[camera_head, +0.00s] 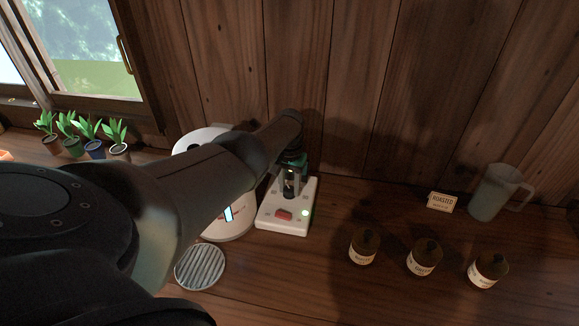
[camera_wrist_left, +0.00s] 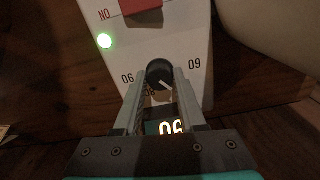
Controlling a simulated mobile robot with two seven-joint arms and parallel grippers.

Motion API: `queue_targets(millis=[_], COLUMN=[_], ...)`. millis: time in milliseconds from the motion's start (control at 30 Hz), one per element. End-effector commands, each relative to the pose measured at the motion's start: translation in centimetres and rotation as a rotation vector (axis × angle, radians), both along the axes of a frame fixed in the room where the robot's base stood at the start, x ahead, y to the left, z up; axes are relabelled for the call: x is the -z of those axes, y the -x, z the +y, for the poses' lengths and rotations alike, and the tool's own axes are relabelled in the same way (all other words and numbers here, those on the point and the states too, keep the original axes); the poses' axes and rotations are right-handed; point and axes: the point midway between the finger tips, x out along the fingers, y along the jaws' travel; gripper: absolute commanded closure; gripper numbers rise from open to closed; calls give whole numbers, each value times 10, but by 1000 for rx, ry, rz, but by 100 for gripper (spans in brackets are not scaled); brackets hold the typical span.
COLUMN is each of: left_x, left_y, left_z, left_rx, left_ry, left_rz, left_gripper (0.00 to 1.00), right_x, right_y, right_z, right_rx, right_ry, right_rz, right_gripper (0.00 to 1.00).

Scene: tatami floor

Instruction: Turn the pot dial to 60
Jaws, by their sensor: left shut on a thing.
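The white control box (camera_head: 297,221) stands on the wooden counter. My left gripper (camera_head: 291,188) points down at its far end. In the left wrist view, its two fingers (camera_wrist_left: 160,92) are shut on the black dial (camera_wrist_left: 159,73), one on each side. A white mark shows on the dial; its exact pointing is hard to tell. The printed labels appear upside down: 60 (camera_wrist_left: 194,65) at right and 90 (camera_wrist_left: 127,78) at left of the dial. A lit display (camera_wrist_left: 171,127), partly hidden by the gripper, seems to read 90 upside down. My right gripper is out of view.
The box has a red switch (camera_head: 284,214) and a lit green lamp (camera_head: 305,213). A white rounded appliance (camera_head: 238,231) stands close at its left. A round slatted plate (camera_head: 200,267) lies in front. Several jars (camera_head: 364,247) and a pitcher (camera_head: 492,196) stand to the right.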

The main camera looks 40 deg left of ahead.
Motion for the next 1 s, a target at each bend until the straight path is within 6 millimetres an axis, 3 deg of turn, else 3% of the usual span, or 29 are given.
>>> queue_targets(millis=[600,1000], left_x=[-1,-1], left_y=[0,0], left_z=[0,0], left_rx=[-580,-852], left_ry=[0,-1], left_rz=[1,1], left_gripper=[100,100], right_x=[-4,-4], right_y=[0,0], right_z=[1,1], right_rx=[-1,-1], right_ry=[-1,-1], right_rz=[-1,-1], right_gripper=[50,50])
